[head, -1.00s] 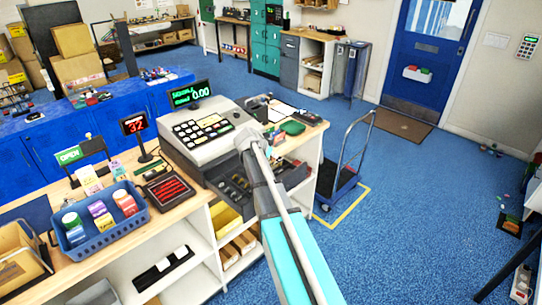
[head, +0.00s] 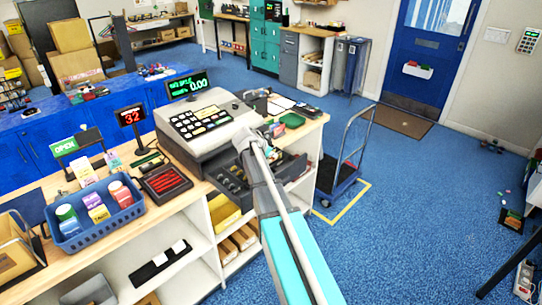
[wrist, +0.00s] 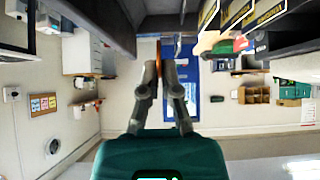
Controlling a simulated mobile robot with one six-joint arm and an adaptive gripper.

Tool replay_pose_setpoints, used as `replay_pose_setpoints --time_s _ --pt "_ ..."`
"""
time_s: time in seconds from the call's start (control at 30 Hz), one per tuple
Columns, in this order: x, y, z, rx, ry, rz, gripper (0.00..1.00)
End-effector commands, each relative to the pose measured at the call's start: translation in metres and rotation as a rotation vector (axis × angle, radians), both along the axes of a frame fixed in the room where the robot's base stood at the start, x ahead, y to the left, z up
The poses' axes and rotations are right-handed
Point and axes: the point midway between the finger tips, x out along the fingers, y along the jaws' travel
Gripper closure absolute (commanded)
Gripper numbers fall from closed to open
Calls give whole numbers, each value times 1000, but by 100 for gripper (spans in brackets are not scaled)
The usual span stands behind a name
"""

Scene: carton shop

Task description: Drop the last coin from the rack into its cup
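In the wrist view a copper-coloured coin (wrist: 158,56) shows edge-on between the fingertips of my gripper (wrist: 160,68), which is closed on it. In the head view my arm hides the gripper and coin. The grey cash register (head: 205,125) stands on the counter with its dark drawer (head: 231,182) pulled out. The drawer has several compartments, and my arm covers part of it. In the wrist view dark drawer-like surfaces lie close above the fingertips. I cannot tell which compartment is the coin's cup. The coin rack cannot be made out surely.
A black tray with red bars (head: 166,182) and a blue basket of bottles and cartons (head: 72,238) stand left of the register. A blue hand trolley (head: 338,185) stands right of the counter (head: 170,214). The blue floor (head: 420,220) farther right is mostly clear.

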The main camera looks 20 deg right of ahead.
Motion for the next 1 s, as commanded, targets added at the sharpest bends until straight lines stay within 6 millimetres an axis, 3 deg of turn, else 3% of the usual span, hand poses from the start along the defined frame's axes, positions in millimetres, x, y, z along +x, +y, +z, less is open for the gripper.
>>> replay_pose_setpoints --time_s 0.2,0.67,0.7,0.9,1.0 --pt "0 0 -14 0 0 0 100" --pt "0 1 -15 0 0 1 100" --pt "0 1 -15 0 0 1 89" --pt "0 1 -15 0 0 1 52" --pt "0 1 -15 0 0 1 51"
